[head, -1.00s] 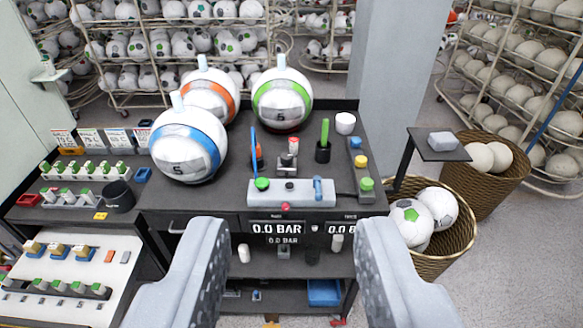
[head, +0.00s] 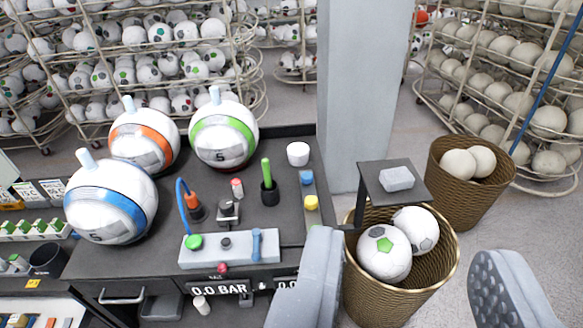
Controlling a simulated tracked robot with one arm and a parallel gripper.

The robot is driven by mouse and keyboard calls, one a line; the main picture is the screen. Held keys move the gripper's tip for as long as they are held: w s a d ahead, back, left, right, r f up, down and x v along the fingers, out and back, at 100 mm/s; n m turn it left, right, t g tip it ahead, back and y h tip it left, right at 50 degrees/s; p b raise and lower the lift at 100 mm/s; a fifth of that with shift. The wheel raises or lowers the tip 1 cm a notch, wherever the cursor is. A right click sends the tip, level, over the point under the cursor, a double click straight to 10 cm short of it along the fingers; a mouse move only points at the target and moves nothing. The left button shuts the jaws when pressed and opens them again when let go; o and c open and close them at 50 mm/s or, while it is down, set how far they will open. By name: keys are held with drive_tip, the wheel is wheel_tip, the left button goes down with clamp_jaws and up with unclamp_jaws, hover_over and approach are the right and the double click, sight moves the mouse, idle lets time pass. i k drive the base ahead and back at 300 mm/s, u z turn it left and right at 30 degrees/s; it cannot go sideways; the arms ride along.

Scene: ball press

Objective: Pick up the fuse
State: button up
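My gripper (head: 408,248) is open and empty, its two grey fingers at the bottom right of the head view. The left finger overlaps the bench's front right corner. The other stands over the floor right of the near basket. No part is clearly recognisable as the fuse. Small parts that could be it are a red-topped cylinder (head: 237,188) on the black bench (head: 283,152) and a pale cylinder (head: 201,305) below the bench front. Neither is near the fingers.
Three large balls, blue-banded (head: 112,203), orange-banded (head: 144,140) and green-banded (head: 224,137), sit on the bench behind a grey control panel (head: 228,250). A wicker basket (head: 385,300) holds footballs. A small black stand (head: 375,180) carries a grey block (head: 397,178).

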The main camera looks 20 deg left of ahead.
sight(236, 185)
drive_tip(key=u, duration=0.1)
drive_tip(key=i, duration=1.4)
drive_tip(key=u, duration=0.85)
